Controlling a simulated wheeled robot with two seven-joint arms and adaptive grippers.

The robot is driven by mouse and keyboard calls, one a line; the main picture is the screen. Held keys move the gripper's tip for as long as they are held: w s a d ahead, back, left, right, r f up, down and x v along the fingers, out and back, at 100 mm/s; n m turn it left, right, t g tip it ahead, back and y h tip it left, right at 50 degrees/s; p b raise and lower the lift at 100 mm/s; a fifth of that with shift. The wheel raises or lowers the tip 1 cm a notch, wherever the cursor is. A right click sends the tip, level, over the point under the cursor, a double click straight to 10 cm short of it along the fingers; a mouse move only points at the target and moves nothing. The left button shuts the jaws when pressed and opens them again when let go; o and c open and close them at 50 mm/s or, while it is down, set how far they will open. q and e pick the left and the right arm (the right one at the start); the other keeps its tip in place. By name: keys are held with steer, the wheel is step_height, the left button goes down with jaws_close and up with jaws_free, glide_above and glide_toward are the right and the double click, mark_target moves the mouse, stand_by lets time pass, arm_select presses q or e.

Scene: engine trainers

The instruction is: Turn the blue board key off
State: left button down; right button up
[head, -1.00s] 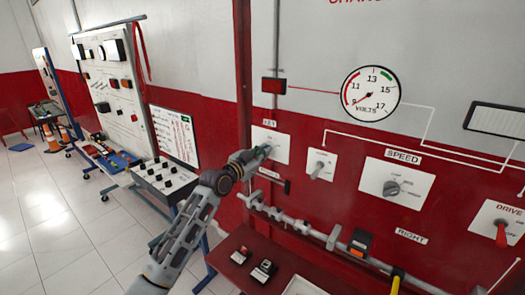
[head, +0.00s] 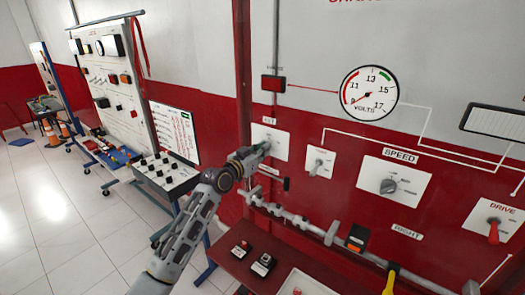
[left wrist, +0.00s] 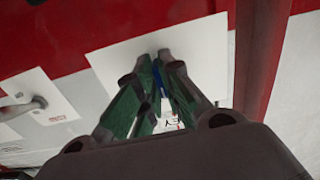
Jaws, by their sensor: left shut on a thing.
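The white key plate (head: 281,139) is on the red board, under a small label that seems to read KEY. My left gripper (head: 264,147) reaches its face from the left. In the left wrist view, the same plate (left wrist: 205,50) lies behind the fingertips of my left gripper (left wrist: 162,60). The fingers are close together, shut on the blue key (left wrist: 157,74), of which only a thin blue strip shows between them. The fingers hide the rest of the key, so its angle cannot be told. My right gripper is not in view.
A switch plate (head: 319,163), the speed knob (head: 389,186) and the red drive lever (head: 493,232) are to the right. The volts gauge (head: 368,93) is above. A metal rail (head: 300,221) and a red shelf (head: 238,268) lie below the key. Another trainer panel (head: 112,85) stands at left.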

arm_select(q)
steer(key=c, duration=1.6)
jaws_free()
steer(key=v, duration=1.2)
steer(key=shift+f, duration=0.1)
